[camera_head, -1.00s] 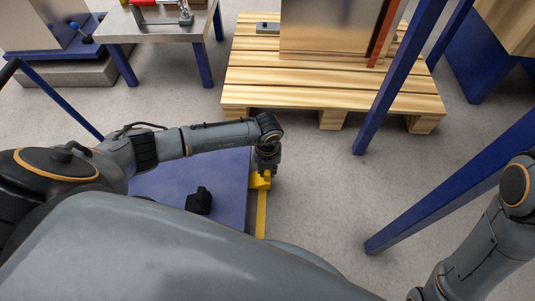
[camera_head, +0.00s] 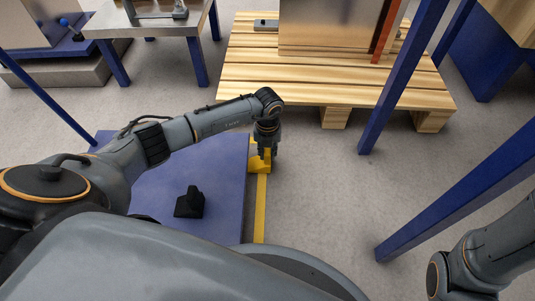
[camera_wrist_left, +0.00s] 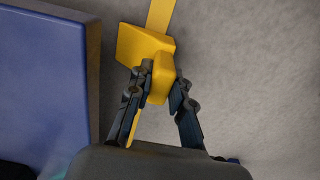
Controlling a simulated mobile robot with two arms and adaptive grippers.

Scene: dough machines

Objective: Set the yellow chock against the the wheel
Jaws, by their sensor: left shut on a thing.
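The yellow chock (camera_head: 258,166) is at the right edge of the blue platform, over the yellow floor line. My left gripper (camera_head: 267,151) reaches down to it from above. In the left wrist view the chock (camera_wrist_left: 143,46) shows its wedge body and an upright part, and the fingers of my left gripper (camera_wrist_left: 160,88) are shut on that upright part. I cannot tell whether the chock touches the floor. My right arm shows at the lower right, but its gripper is out of view. I do not make out a wheel in either view.
The blue platform (camera_head: 215,221) carries a black bracket (camera_head: 190,203). A wooden pallet (camera_head: 300,90) with a metal box stands ahead. Blue posts (camera_head: 400,75) rise on the right. A metal table (camera_head: 150,24) is at the back left.

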